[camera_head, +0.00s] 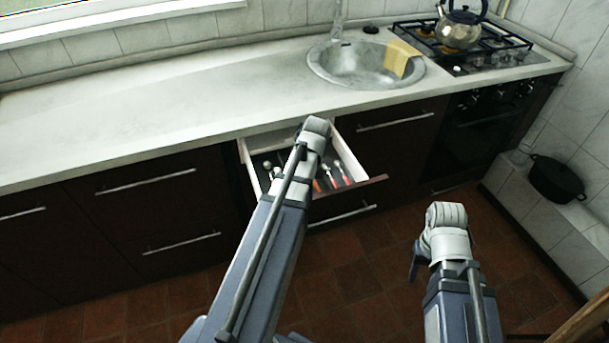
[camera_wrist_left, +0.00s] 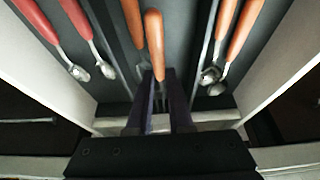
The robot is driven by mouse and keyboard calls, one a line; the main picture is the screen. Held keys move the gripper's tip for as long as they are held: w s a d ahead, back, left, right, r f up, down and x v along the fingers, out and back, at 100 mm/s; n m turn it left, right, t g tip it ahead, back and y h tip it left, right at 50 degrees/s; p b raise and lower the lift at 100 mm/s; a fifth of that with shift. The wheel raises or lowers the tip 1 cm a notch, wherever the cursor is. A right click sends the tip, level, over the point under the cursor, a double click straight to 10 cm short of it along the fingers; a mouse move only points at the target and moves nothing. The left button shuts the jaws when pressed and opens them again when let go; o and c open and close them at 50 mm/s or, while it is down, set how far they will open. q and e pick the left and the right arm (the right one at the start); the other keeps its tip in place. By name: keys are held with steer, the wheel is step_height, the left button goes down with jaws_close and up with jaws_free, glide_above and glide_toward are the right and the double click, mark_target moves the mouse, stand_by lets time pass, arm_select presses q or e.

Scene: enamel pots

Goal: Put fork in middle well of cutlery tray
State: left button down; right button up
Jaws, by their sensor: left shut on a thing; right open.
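The cutlery tray, dark grey with long wells, lies in the open drawer and shows in the left wrist view (camera_wrist_left: 112,88). My left gripper (camera_wrist_left: 158,85) is shut on the fork (camera_wrist_left: 154,38), which has an orange handle. The fork is over or in the middle well; I cannot tell if it touches the bottom. Another orange handle (camera_wrist_left: 132,20) lies beside it in that well. In the head view my left arm reaches over the drawer and hides its gripper and the fork. My right gripper (camera_head: 416,262) is open, low in front of the cabinets, mostly hidden by its wrist.
Red-handled utensils (camera_wrist_left: 78,18) lie in the left well, and orange-handled ones (camera_wrist_left: 236,35) in the right well. The white drawer walls (camera_head: 350,156) stand close on both sides. The counter (camera_head: 190,85) above is clear left of the sink (camera_head: 360,65).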

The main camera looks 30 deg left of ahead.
arm_select(q)
step_height(320, 180, down, 3)
steer(key=shift+r+b, duration=0.2)
steer(key=shift+b, duration=0.6)
steer(key=shift+r, duration=0.15)
arm_select(e)
step_height(320, 180, down, 2)
steer(key=shift+f, duration=0.1)
arm_select(q)
steer(key=c, duration=0.8)
jaws_free()
steer(key=shift+r, duration=0.1)
steer(key=p+v, duration=1.1)
steer(key=shift+s+r, duration=0.1)
steer(key=shift+r, duration=0.3)
arm_select(e)
step_height(320, 180, up, 11)
